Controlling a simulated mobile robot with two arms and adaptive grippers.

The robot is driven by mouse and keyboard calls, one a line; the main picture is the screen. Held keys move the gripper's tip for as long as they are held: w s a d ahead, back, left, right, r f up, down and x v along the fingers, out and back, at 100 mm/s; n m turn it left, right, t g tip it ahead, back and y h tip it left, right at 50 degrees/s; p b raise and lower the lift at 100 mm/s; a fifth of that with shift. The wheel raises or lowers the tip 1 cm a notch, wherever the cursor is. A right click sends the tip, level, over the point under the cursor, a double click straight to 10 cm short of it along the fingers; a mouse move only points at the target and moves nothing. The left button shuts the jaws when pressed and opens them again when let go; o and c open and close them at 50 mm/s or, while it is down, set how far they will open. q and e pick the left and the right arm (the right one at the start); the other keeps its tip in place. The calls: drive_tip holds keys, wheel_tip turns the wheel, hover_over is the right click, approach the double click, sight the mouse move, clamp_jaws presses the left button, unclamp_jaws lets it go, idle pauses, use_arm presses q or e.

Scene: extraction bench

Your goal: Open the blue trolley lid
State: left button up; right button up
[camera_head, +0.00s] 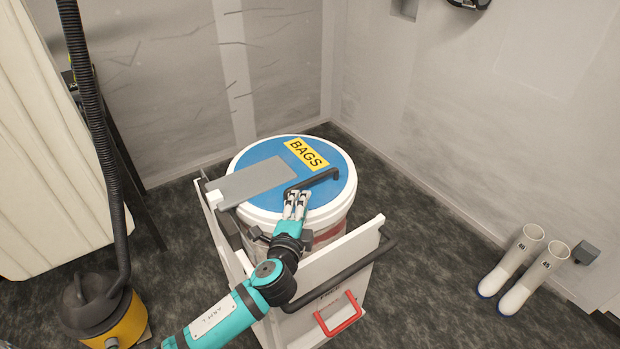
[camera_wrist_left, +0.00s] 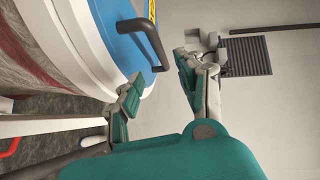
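The blue trolley lid (camera_head: 262,151) lies flat and closed on a round white drum (camera_head: 325,222), with a yellow BAGS label (camera_head: 307,154) and a grey hinged plate (camera_head: 250,182). A dark bar handle (camera_head: 320,178) stands on the lid's near side. My left gripper (camera_head: 297,197) is at the near end of the handle, fingers pointing toward it. In the left wrist view, the lid (camera_wrist_left: 125,45) and handle (camera_wrist_left: 150,40) show beyond the fingers. My left gripper (camera_wrist_left: 158,82) is open there, and the handle end lies near the gap between the fingertips. My right gripper is not in view.
The drum sits in a white trolley (camera_head: 335,262) with a dark push bar (camera_head: 350,265) and red handle (camera_head: 340,315). A yellow vacuum (camera_head: 105,315) with a hose stands left. White boots (camera_head: 521,265) stand right. Walls are close behind.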

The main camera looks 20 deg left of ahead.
sight(310, 183)
use_arm(q)
drive_tip(key=w, duration=0.3)
drive_tip(key=w+f, duration=0.1)
drive_tip(key=w, duration=0.3)
drive_tip(key=w+a+p, duration=0.1)
drive_tip(key=w, duration=0.3)
drive_tip(key=shift+a+f, duration=0.1)
drive_tip(key=shift+f, duration=0.25)
drive_tip(key=shift+c, duration=0.5)
clamp_jaws()
drive_tip(key=shift+f, duration=0.1)
